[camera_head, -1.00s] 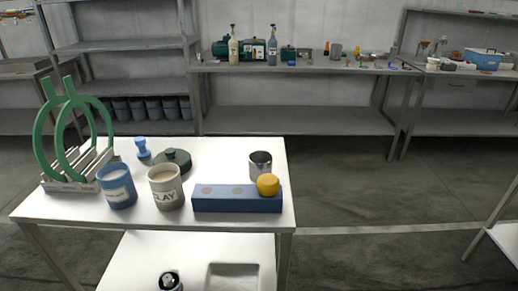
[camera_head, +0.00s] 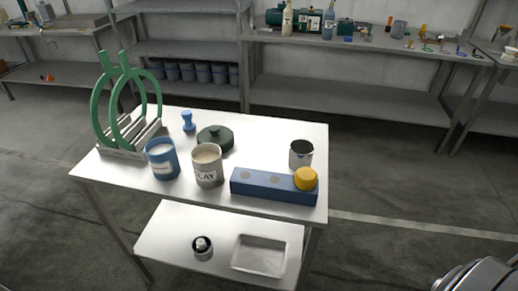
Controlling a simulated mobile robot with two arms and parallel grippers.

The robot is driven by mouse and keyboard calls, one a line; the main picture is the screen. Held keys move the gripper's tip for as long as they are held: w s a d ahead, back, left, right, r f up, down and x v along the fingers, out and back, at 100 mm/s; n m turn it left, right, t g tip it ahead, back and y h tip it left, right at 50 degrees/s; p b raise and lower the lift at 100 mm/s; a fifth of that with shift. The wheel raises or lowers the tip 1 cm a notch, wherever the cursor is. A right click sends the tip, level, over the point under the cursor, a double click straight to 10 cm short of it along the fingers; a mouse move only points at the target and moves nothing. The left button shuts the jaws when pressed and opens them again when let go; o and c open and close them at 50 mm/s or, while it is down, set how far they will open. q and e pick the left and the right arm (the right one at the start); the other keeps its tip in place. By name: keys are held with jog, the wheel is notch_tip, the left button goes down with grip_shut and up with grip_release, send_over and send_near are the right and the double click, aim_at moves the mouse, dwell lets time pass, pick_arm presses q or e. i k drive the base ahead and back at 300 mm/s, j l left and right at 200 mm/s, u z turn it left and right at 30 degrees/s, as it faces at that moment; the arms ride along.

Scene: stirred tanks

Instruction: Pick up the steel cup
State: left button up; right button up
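The steel cup (camera_head: 301,154) stands upright on the white table (camera_head: 268,128), near its right edge. It is shiny, with a dark open mouth. The blue block (camera_head: 262,185) with the yellow knob (camera_head: 306,179) lies just in front of it and overlaps its lower part slightly in the view. Neither of my grippers shows clearly. A shiny metal part sits at the bottom right corner, and I cannot tell what it is.
A cup marked CLAY (camera_head: 207,166), a blue cup (camera_head: 162,159), a dark green lid (camera_head: 215,138), a blue stamp-like piece (camera_head: 188,121) and a rack with green rings (camera_head: 127,143) share the tabletop. A tray (camera_head: 260,256) lies on the lower shelf. Floor is clear to the right.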

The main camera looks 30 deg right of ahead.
aim_at(301, 151)
jog(key=l+u, duration=0.25)
jog(key=l, duration=0.35)
jog(key=l+u, duration=0.25)
jog(key=l, duration=0.3)
jog(key=l+u, duration=0.25)
jog(key=l, duration=0.35)
jog(key=l+u, duration=0.25)
jog(key=l, duration=0.35)
jog(key=k+l+u, duration=0.2)
jog(key=l, duration=0.3)
